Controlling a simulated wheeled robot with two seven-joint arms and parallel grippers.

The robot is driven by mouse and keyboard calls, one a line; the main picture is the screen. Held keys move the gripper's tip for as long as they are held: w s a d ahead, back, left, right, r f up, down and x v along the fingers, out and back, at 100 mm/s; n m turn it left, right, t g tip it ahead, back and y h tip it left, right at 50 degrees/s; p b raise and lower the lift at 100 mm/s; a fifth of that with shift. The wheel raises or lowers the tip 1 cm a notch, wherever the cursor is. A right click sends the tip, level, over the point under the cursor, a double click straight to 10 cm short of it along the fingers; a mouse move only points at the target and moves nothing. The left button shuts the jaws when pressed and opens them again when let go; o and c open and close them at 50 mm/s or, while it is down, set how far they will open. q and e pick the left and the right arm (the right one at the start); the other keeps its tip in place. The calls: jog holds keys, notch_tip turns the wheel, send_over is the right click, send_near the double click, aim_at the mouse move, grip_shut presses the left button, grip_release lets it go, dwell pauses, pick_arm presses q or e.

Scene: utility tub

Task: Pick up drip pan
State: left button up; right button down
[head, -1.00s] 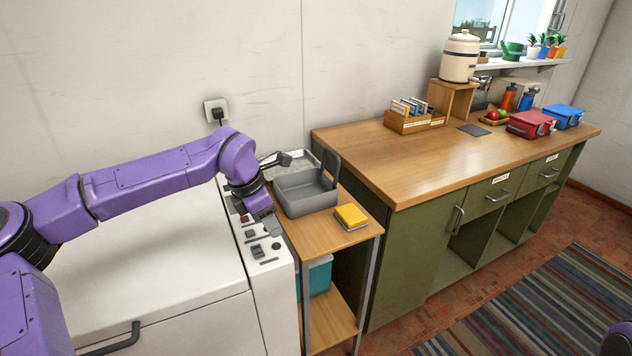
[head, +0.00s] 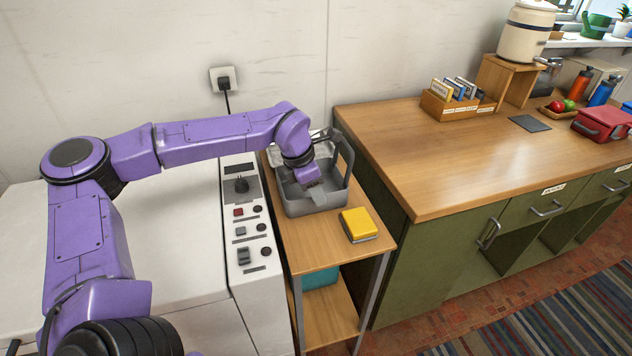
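A grey open tub (head: 325,208) with a raised handle stands on a narrow wooden cart. Behind it, mostly hidden by my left arm, is a light metallic pan-like piece (head: 282,157); I cannot tell for sure which thing is the drip pan. My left gripper (head: 316,199) points down into the tub, over its inside. Its fingertips are small and partly merge with the grey tub, so I cannot tell whether they are open or touch anything. My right gripper is not in view.
A white appliance with a control panel (head: 242,215) stands left. The counter (head: 420,165) at right holds a file box (head: 455,105) and a dark flat pad (head: 530,123).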

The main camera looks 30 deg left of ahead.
aim_at(324, 210)
pick_arm(q)
jog(key=w+f, duration=0.2)
jog(key=f, duration=0.1)
jog(key=w+f+p, duration=0.1)
jog(key=f, duration=0.1)
jog(key=shift+w+d+f, duration=0.2)
jog(key=shift+d+f, duration=0.05)
jog(key=shift+d, duration=0.1)
jog(key=shift+s+r, duration=0.2)
jog(key=shift+s, duration=0.15)
jog(key=shift+w+f, duration=0.1)
grip_shut()
